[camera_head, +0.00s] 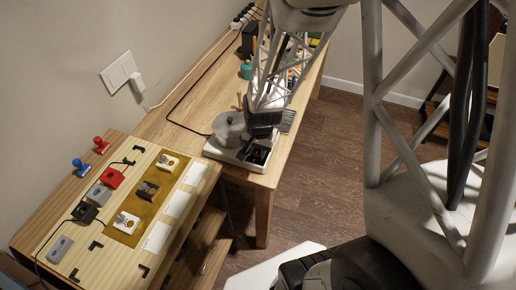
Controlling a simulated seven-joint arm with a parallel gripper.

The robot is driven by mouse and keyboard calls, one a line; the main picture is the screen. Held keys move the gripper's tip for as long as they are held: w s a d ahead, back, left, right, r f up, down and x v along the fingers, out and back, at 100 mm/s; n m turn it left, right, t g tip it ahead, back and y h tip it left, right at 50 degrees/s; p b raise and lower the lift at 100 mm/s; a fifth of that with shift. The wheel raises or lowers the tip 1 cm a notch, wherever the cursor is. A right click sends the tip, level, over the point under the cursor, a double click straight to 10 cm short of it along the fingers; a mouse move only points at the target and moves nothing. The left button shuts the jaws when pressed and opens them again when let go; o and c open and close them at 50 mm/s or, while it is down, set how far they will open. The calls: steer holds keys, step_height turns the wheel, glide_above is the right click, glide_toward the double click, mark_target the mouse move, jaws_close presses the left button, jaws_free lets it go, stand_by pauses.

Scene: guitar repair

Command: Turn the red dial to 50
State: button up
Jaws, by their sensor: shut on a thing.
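A white appliance (225,155) stands on the wooden table, with a round grey metal pot (230,127) on top. A dark control panel (257,155) with a small trace of red is on its right end. My gripper (262,139) reaches down from above to this panel and is shut at the red dial. The gripper covers most of the dial, so its scale and setting cannot be read.
A light wooden board at the lower left holds a brown mat (131,229), a red box (112,177) and grey pedals. A green-topped bottle (246,70) and tools stand behind the gripper. A black cable (193,85) lies along the table.

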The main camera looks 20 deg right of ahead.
mark_target(259, 152)
steer(key=shift+m, duration=0.5)
steer(key=o, duration=0.9)
steer(key=shift+r, duration=0.15)
steer(key=shift+s+d+r, duration=0.1)
steer(key=shift+r, duration=1.8)
steer(key=shift+s+d+r, duration=0.1)
steer(key=shift+r, duration=1.8)
